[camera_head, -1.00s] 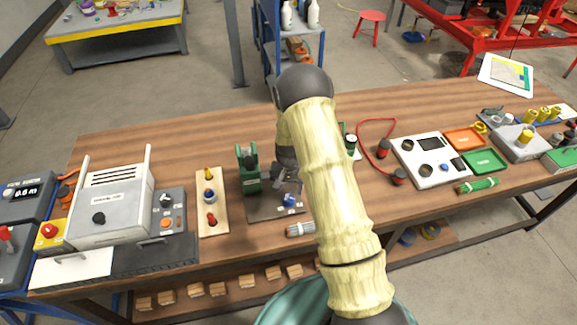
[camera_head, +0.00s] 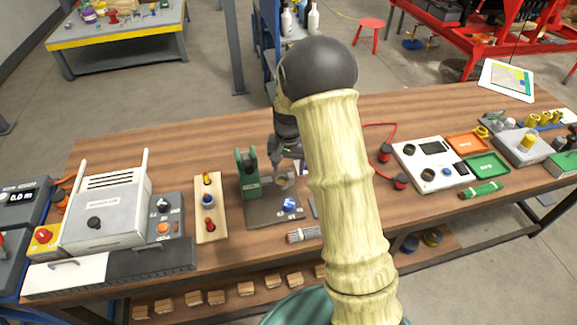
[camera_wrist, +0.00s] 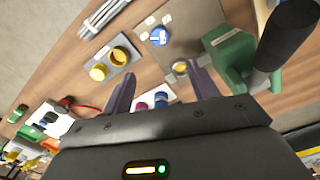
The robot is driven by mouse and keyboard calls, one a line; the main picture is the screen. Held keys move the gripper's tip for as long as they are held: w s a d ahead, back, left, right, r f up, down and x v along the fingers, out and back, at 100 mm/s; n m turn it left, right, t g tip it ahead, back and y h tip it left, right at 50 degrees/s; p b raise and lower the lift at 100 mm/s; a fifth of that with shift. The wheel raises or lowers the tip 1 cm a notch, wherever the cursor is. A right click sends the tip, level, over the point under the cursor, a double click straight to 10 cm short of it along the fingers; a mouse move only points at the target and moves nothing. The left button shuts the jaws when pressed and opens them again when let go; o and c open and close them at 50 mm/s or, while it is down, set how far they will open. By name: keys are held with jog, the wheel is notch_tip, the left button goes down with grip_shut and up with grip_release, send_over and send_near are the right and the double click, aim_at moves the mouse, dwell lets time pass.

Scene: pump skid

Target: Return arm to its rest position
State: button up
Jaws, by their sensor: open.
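My gripper (camera_head: 290,165) is raised over the middle of the wooden workbench, beside a green upright block on a dark plate (camera_head: 262,213). The head view shows it small and partly hidden by my own arm. In the wrist view, my gripper (camera_wrist: 162,88) has its two dark fingers spread apart with nothing held between them. The green block (camera_wrist: 236,56) with a black handle stands close to the right finger in that view. A blue knob (camera_wrist: 158,37) on the plate lies beyond the fingertips.
A grey box (camera_head: 105,208) with upright handles and a wooden board (camera_head: 211,207) with colored knobs stand left. A white panel (camera_head: 429,163), an orange tray (camera_head: 466,144) and a green tray (camera_head: 487,167) lie right. A grey cable bundle (camera_head: 302,234) lies near the front edge.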

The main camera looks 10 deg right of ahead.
jog(key=shift+r, duration=0.1)
jog(key=s+r+n+t, duration=0.1)
jog(key=s+r, duration=0.3)
jog(key=s, duration=0.6)
jog(key=s+r+n+t, duration=0.1)
jog(key=s+r+n, duration=0.2)
jog(key=s, duration=0.8)
notch_tip(320, 180, up, 2)
jog(key=shift+r+t, duration=0.1)
jog(key=shift+t, duration=0.2)
